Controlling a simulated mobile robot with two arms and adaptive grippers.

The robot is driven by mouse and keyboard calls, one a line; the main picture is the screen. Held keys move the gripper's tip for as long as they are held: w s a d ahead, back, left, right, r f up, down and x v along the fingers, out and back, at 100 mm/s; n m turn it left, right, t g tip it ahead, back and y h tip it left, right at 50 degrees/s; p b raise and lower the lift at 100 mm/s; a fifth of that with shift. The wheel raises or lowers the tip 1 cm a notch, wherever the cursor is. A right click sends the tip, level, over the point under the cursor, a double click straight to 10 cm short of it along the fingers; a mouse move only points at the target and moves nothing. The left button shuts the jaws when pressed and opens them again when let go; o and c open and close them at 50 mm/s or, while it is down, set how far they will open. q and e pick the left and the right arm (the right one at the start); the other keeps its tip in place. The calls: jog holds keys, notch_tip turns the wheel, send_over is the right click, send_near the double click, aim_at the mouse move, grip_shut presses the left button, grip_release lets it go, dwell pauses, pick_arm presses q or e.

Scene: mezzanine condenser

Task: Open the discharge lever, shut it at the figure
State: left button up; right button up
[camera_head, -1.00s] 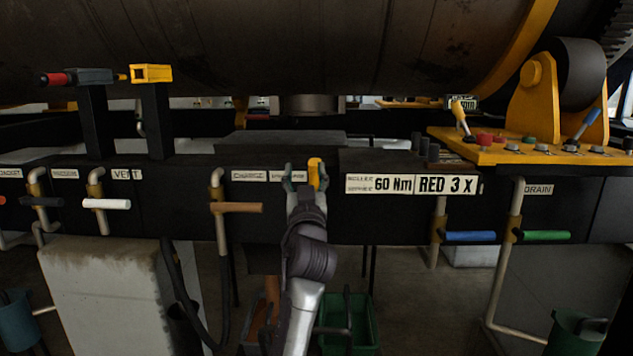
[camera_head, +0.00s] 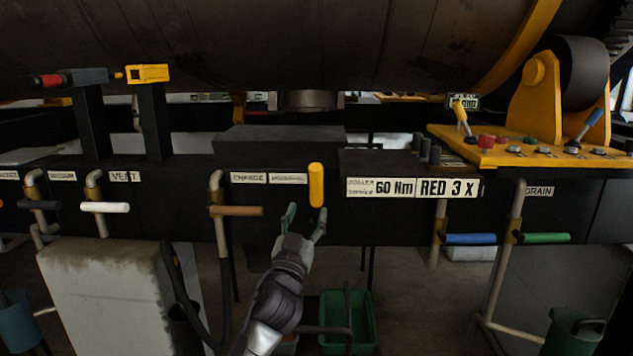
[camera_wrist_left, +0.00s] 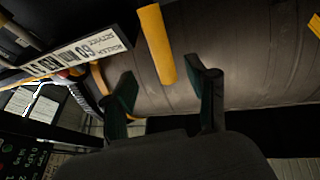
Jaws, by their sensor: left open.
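A yellow lever handle (camera_head: 316,185) stands upright on the front of the black beam. It is just right of a small white label (camera_head: 287,178) whose text I cannot read surely. My left gripper (camera_head: 305,216) is open and empty, just below the handle and apart from it. In the left wrist view the yellow handle (camera_wrist_left: 157,45) lies ahead of the open fingers (camera_wrist_left: 165,88), in line with the gap between them. My right gripper is in neither view.
A brown-handled lever (camera_head: 236,211) and white-handled lever (camera_head: 105,207) are to the left. Blue (camera_head: 468,238) and green (camera_head: 545,237) ones are right. A green crate (camera_head: 365,345) stands below. A dark board with coloured writing (camera_wrist_left: 22,160) shows in the wrist view.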

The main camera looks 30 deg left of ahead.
aim_at(315, 190)
pick_arm(q)
jog(key=p+x, duration=0.1)
jog(key=x, duration=0.9)
jog(key=shift+a+p, duration=0.1)
jog(key=shift+p, duration=0.2)
grip_shut()
